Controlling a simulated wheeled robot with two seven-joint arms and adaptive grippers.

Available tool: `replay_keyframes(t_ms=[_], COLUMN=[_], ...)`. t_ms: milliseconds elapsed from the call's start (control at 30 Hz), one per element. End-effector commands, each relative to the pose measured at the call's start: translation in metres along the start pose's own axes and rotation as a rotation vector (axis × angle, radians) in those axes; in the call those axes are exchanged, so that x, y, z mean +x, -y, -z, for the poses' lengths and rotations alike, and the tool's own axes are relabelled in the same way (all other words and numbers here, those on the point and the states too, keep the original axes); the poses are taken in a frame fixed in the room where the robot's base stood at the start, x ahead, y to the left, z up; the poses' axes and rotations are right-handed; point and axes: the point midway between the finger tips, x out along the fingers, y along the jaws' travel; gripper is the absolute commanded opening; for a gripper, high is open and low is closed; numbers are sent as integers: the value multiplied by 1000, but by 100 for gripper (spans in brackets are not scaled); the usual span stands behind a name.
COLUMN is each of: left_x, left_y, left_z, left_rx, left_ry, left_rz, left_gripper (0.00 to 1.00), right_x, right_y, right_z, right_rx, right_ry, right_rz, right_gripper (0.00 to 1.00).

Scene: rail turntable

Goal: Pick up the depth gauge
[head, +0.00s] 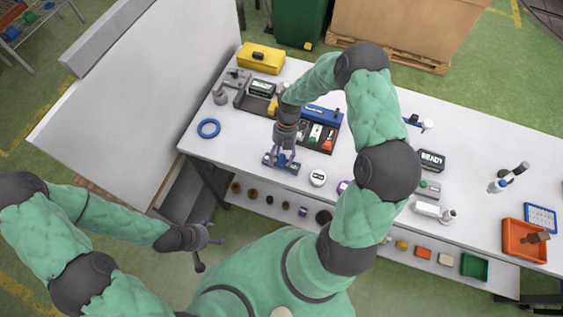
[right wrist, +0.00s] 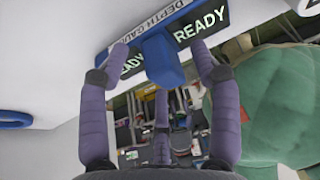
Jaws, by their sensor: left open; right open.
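The depth gauge is a blue piece (right wrist: 162,60) at a stand with a white "DEPTH GAUGE" label (right wrist: 168,14) and dark "READY" panels. My right gripper (right wrist: 160,75) is open, with purple fingers spread around the blue piece; contact cannot be told. In the head view the right gripper (head: 283,153) points down over the blue gauge stand (head: 270,162) near the table's front edge, covering much of it. My left gripper (head: 207,237) is open and empty, off the table's front left.
A blue ring (head: 208,128) lies to the left on the white table (head: 225,147). A dark tray (head: 328,145) with tools is behind the right gripper. A small white round device (head: 318,178) stands close to its right. An orange bin (head: 522,243) is far right.

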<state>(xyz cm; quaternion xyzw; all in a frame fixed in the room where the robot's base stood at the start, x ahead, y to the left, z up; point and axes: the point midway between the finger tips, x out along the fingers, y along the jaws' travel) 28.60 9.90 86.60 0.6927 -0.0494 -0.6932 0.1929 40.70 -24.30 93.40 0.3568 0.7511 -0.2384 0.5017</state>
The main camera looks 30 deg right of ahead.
Motion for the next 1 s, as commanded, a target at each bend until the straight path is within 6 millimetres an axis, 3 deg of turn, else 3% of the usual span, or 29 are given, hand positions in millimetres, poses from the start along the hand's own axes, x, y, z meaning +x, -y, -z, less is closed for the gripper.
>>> replay_keyframes(t_ms=[33,200,267,667,1000], left_x=[0,0,0,0,-2], left_y=[0,0,0,0,-1], left_z=[0,0,0,0,0], left_rx=[0,0,0,0,0], left_ry=[0,0,0,0,0], left_rz=[0,0,0,0,0], left_gripper=[70,70,70,70,70], right_x=[0,0,0,-8,-64], right_y=[0,0,0,-1,-1], right_z=[0,0,0,2,25], right_rx=[0,0,0,-1,-2], right_ry=[0,0,0,3,4], right_rz=[0,0,0,-2,-2], right_gripper=[61,13,0,0,0])
